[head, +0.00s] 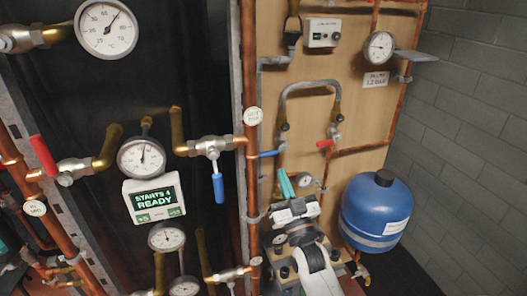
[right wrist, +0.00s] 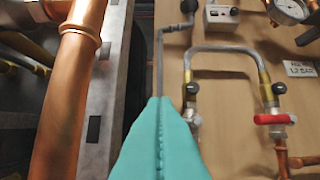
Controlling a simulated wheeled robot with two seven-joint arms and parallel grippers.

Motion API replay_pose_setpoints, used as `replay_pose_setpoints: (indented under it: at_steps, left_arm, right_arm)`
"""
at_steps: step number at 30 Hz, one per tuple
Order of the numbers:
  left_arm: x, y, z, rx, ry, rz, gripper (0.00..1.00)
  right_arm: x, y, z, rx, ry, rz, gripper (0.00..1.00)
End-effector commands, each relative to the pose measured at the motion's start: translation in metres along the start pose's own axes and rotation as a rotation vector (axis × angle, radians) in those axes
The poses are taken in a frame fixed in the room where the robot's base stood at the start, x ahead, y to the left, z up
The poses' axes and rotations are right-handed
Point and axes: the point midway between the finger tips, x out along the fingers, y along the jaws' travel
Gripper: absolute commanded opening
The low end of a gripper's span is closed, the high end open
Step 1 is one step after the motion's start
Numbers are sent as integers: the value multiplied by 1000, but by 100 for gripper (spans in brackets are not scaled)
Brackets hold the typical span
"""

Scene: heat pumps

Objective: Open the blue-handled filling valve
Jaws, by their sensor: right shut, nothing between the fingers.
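The filling loop is a grey hose (head: 310,84) arching on the wooden board; it also shows in the right wrist view (right wrist: 225,49). At its left leg a blue handle (head: 268,154) sticks out to the left, about level. At its right leg is a red handle (head: 325,143), also level, seen in the right wrist view too (right wrist: 275,119). My right gripper (head: 282,173) has teal fingers, shut and empty, pointing up just below the blue handle. In the right wrist view the shut fingers (right wrist: 160,100) cover the area left of the left valve, and the blue handle is hidden.
A copper pipe and metal post (head: 245,120) stand left of the board. Another blue handle (head: 218,187) hangs down on a valve left of the post. A blue tank (head: 376,215) stands right of my right arm. A gauge (head: 380,46) is at upper right.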

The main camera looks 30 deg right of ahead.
Motion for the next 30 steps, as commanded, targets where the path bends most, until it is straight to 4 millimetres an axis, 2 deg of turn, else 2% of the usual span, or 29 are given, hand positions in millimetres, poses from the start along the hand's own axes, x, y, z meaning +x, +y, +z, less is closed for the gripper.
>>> replay_pose_setpoints:
  at_steps: [10,14,17,27,29,30]
  left_arm:
    - [-1,0,-7,1,9,0,70]
    - [-4,0,-6,1,9,0,70]
    - [-8,0,-6,1,9,0,70]
    - [-29,1,-3,3,7,0,70]
    - [-32,1,-2,3,7,0,70]
    - [-31,1,-2,3,7,0,70]
  right_arm:
    - [1,-1,3,0,-8,-2,0]
    - [9,0,5,0,-10,-2,0]
    - [24,-1,6,0,-11,-2,0]
    - [96,-1,7,0,-9,-1,0]
    - [107,-1,7,0,-9,-1,0]
    - [99,-1,-6,0,-1,-1,0]
